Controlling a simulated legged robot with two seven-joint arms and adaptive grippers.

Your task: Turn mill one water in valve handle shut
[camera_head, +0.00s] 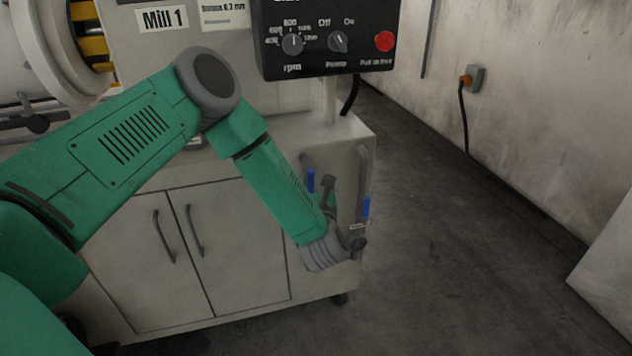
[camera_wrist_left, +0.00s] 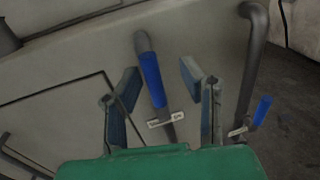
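Two blue valve handles are on the end side of the Mill 1 cabinet. The left blue handle (camera_head: 310,181) stands roughly upright; in the left wrist view (camera_wrist_left: 151,80) it lies between my fingers, with a small tag at its base. The right blue handle (camera_head: 366,208) is also upright; in the left wrist view (camera_wrist_left: 262,110) it is outside my fingers, to the right. The tags are too small to read surely. My left gripper (camera_head: 334,210) is open around the left handle's line, with gaps visible on both sides (camera_wrist_left: 160,77). My right gripper is out of view.
The Mill 1 cabinet (camera_head: 240,250) has two doors with dark handles. A grey pipe (camera_wrist_left: 255,60) rises beside the right valve. The control box (camera_head: 325,40) overhangs above. Open floor (camera_head: 460,270) lies to the right, up to the wall with a socket (camera_head: 475,78).

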